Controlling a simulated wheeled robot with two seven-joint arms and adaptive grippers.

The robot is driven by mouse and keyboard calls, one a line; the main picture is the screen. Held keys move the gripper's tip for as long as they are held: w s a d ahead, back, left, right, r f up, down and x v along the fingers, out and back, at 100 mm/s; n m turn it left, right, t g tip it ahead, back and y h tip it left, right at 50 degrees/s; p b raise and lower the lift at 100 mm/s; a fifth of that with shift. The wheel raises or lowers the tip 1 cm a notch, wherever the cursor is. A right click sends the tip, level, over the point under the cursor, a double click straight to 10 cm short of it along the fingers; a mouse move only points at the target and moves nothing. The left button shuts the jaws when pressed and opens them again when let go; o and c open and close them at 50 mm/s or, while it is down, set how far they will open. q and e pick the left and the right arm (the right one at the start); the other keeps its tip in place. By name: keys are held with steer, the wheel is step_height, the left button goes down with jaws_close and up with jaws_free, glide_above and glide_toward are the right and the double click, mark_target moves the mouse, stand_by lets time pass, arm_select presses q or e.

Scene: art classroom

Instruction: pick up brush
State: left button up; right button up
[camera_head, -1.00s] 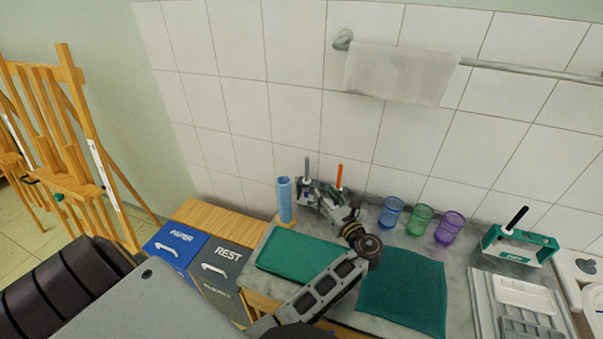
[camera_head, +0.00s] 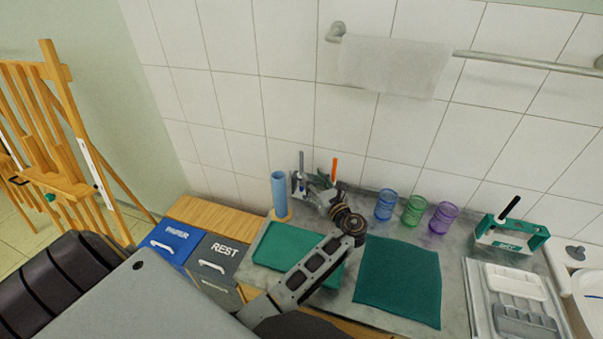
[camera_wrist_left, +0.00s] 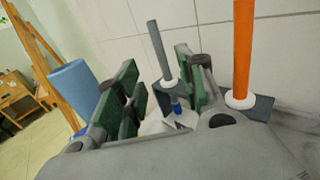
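A brush with a grey handle (camera_head: 301,160) stands upright at the back of the counter against the tiles. A brush with an orange handle (camera_head: 334,169) stands to its right. In the left wrist view, the grey handle (camera_wrist_left: 160,50) rises between the two green-padded fingers of my left gripper (camera_wrist_left: 158,90), and the orange handle (camera_wrist_left: 242,48) is outside the right finger. Both handles have white collars at a grey holder (camera_wrist_left: 262,106). My left gripper (camera_head: 313,181) is open, with no visible contact on the grey handle. The brushes' lower parts are hidden. My right gripper is not in view.
A blue cylinder (camera_head: 279,194) stands just left of the brushes. Blue (camera_head: 384,205), green (camera_head: 413,211) and purple (camera_head: 442,218) cups stand to the right. Green cloths (camera_head: 400,283) lie in front. A towel (camera_head: 392,66) hangs from a rail above.

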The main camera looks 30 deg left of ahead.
mark_target(302, 164)
arm_select(q)
steer(key=shift+x, duration=2.4)
steer(key=shift+r+p+x, duration=0.2)
steer(key=shift+p+x, duration=0.45)
steer(key=shift+x, duration=1.35)
steer(key=shift+w+a, duration=0.45)
jaws_close()
